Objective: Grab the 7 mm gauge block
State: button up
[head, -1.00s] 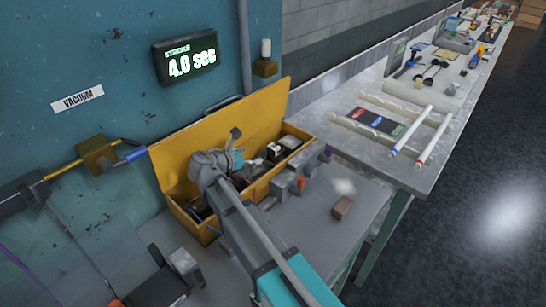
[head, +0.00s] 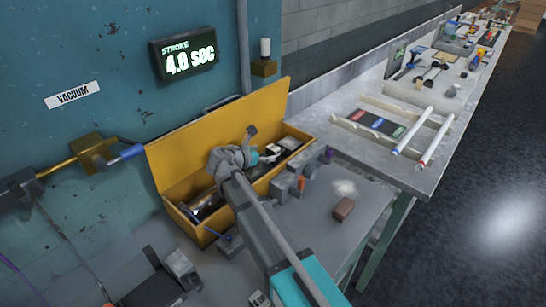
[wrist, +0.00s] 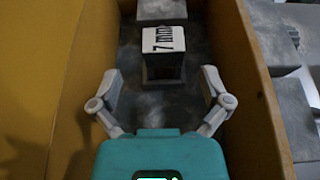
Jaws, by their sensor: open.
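The 7 mm gauge block (wrist: 164,42) is a grey block with a white top marked "7 mm". In the wrist view it stands inside the yellow box (wrist: 250,70), ahead of my gripper (wrist: 160,92). My gripper is open, with one finger to each side and nothing between them. The block lies beyond the fingertips and appears centred between them. In the head view my arm reaches over the yellow box (head: 212,118), and the arm hides much of the box's inside. I cannot pick out the 7 mm block there.
Another grey block (wrist: 162,8) sits just beyond the 7 mm block. The box walls are close on both sides. Grey blocks (head: 282,186) stand outside the box's front wall. A brown block (head: 344,208) lies on the bench to the right.

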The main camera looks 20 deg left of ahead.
aim_at(274, 147)
jog(key=shift+b+x, duration=0.8)
jog(key=shift+x, duration=1.7)
jog(key=shift+d+r, duration=0.1)
jog(key=shift+d, duration=0.1)
jog(key=shift+s, duration=0.1)
grip_shut()
jog(key=shift+r, duration=0.1)
notch_tip(274, 147, up, 3)
jog(key=p, duration=0.3)
jog(key=s+d+r+p, duration=0.9)
jog(key=s+p, duration=0.1)
jog(key=shift+d+r, duration=0.2)
jog(key=shift+r, duration=0.2)
